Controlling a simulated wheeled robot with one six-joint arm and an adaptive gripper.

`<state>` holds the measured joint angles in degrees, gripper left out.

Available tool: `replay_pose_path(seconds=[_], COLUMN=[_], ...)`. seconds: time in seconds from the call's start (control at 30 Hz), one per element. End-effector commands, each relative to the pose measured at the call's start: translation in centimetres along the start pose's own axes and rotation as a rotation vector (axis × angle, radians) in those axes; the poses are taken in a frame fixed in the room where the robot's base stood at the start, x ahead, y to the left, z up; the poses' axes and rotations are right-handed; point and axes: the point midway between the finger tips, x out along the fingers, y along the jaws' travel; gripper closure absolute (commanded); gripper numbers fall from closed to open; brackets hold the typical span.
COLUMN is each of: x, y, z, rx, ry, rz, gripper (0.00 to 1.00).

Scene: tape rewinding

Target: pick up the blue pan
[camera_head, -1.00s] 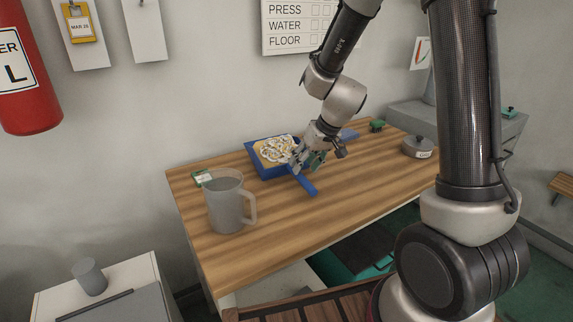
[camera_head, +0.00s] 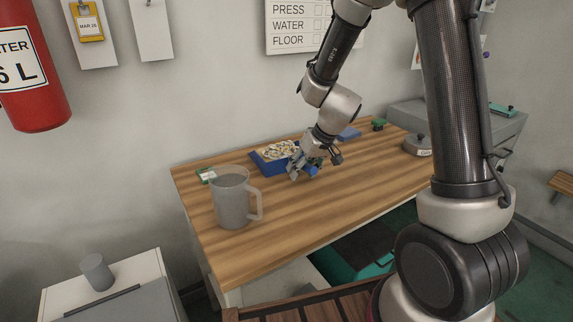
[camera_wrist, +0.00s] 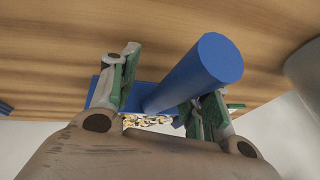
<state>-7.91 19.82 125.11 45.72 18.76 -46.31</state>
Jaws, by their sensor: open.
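The blue pan (camera_head: 262,165) sits on the wooden table, holding a pale, ring-patterned filling. Its round blue handle reaches toward the front right, mostly hidden behind my gripper (camera_head: 305,172) in the head view. In the wrist view, the blue handle (camera_wrist: 195,75) passes between the two green-padded fingers of my gripper (camera_wrist: 165,95). The fingers stand apart. The handle lies nearer the right finger, and I cannot tell whether it touches it. Part of the pan and its filling shows beyond the fingers.
A grey jug (camera_head: 232,200) stands left of the pan on the wooden table (camera_head: 275,240). A blue item (camera_head: 349,134) and a green item (camera_head: 378,124) lie at the back right. The table front is clear.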

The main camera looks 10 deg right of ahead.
Motion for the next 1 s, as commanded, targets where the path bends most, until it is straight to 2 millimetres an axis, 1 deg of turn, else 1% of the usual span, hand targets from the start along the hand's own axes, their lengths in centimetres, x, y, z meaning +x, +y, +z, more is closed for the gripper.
replay_pose_path(seconds=[0.17, 0.2, 0.27, 0.3, 0.43, 0.47, 0.77, 0.87, 1.0], x=[0.0, 0.0, 0.0, 0.0, 0.0, 0.0, -0.2, -1.0, -3.5], y=[0.0, 0.0, 0.0, 0.0, 0.0, 0.0, 0.0, -0.2, -0.8], z=[0.0, 0.0, 0.0, 0.0, 0.0, 0.0, -0.1, -0.5, -1.6], rx=[0.0, 0.0, 0.0, 0.0, -0.001, -0.001, -0.002, -0.004, -0.005], ry=[0.0, 0.0, 0.0, 0.0, 0.0, 0.0, 0.002, 0.005, 0.008], rz=[0.0, 0.0, 0.0, 0.0, 0.0, 0.0, 0.0, 0.0, 0.0], gripper=[0.53, 0.57, 0.68, 0.75, 0.99, 1.0, 1.0, 1.0, 1.0])
